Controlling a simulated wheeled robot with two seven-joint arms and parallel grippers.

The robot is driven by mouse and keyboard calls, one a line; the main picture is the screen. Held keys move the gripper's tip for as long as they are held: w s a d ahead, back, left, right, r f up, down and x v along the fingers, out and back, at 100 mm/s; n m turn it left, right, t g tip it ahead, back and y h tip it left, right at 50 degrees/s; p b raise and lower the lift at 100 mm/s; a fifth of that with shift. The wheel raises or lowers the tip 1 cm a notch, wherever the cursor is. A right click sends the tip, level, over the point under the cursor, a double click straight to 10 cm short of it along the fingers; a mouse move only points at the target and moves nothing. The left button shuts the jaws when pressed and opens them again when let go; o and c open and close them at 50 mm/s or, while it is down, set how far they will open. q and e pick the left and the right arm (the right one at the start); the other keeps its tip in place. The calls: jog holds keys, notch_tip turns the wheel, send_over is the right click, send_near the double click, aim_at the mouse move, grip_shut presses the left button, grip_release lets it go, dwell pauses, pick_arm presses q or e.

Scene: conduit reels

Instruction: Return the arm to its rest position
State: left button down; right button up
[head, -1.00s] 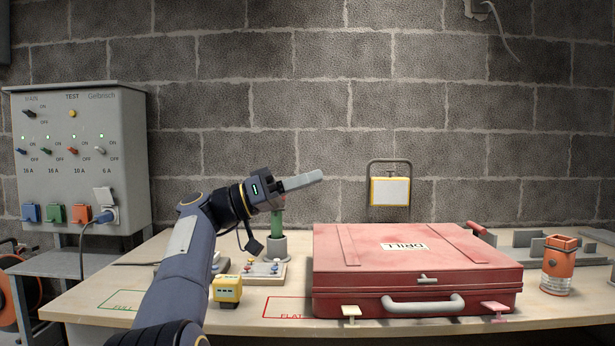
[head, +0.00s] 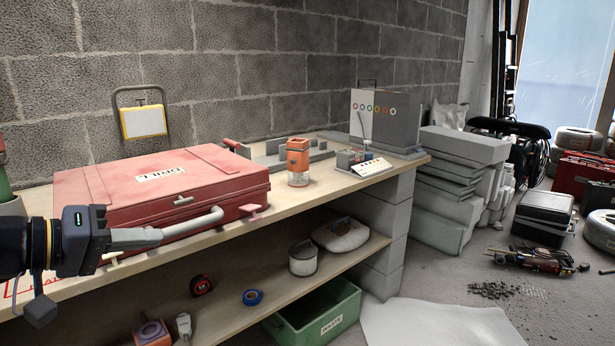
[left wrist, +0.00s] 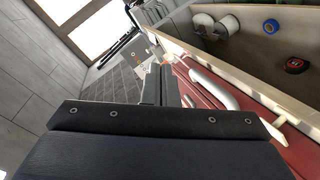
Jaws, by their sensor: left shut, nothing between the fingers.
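My left gripper (head: 140,238) comes in from the left edge of the head view. Its fingers are together with nothing between them. It appears in front of the left part of the red drill case (head: 100,195), overlapping its front side near the grey handle (head: 195,224); whether it touches the case I cannot tell. In the left wrist view my fingers (left wrist: 156,84) point away beside the red case (left wrist: 205,95). The rest of my left arm is mostly out of the head view. My right gripper is not in view.
The case lies shut on the wooden bench (head: 235,228). An orange container (head: 298,165) and a grey box (head: 385,115) stand further right. The lower shelf (head: 240,285) holds blue tape (head: 252,297) and a pot (head: 302,258). A green waste crate (head: 315,318) is on the floor.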

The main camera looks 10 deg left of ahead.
pick_arm(q)
jog(key=s+d+f+m+g+y, duration=0.15)
jog(key=s+d+f, duration=0.3)
jog(key=f, duration=0.45)
jog(key=s+d+f+g+y, duration=0.25)
jog(key=s+f, duration=0.25)
jog(key=f, duration=0.3)
jog(key=s+d+f+g+y, duration=0.15)
jog(key=s+d+f, duration=0.3)
jog(key=f, duration=0.45)
notch_tip(320, 180, up, 34)
jog(key=s+a+p, duration=0.1)
jog(key=p, duration=3.3)
jog(key=shift+h, duration=0.35)
jog(key=shift+g, duration=0.25)
